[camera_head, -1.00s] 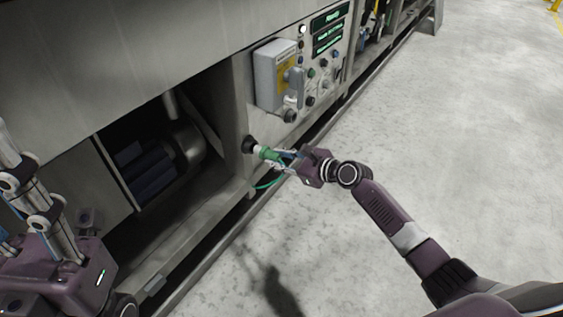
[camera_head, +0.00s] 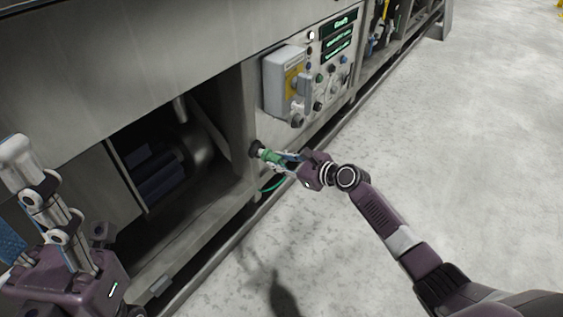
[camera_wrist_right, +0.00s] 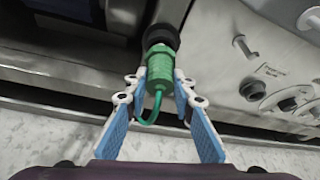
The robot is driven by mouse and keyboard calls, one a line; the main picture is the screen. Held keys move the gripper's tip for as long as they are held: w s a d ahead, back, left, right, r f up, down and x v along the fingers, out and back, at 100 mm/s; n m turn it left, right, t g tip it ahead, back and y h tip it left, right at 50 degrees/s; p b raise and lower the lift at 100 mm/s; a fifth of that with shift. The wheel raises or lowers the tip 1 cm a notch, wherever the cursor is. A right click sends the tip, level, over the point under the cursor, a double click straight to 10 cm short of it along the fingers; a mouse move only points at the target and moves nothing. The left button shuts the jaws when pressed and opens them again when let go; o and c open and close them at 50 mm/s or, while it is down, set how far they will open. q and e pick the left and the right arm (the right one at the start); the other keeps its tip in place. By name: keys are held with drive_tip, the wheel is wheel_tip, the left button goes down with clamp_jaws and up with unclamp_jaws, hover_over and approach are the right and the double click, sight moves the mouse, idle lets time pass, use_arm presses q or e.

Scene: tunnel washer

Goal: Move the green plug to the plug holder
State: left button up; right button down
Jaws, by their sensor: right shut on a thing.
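The green plug (camera_head: 270,156) is in my right gripper (camera_head: 286,161), low on the machine's front panel. Its front end meets the round black plug holder (camera_head: 256,147); no gap shows between them. In the right wrist view the green plug (camera_wrist_right: 160,68) stands between the two blue-padded fingers of my right gripper (camera_wrist_right: 158,98), which is shut on it. Its end reaches into or against the black holder (camera_wrist_right: 160,37); how deep is hidden. A green cable loops from its rear. My left gripper (camera_head: 45,205) is at the left edge, partly cut off, away from the plug.
A grey and yellow switch box (camera_head: 283,82) juts from the panel above the plug, with knobs and buttons (camera_head: 320,78) beside it. An open bay with a dark interior (camera_head: 158,165) lies to the left. The concrete floor (camera_head: 460,150) is clear at right.

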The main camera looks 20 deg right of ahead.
drive_tip(key=shift+w+a, duration=0.2)
drive_tip(key=shift+w, duration=0.1)
idle(0.5)
idle(0.4)
drive_tip(key=c, duration=1.6)
unclamp_jaws()
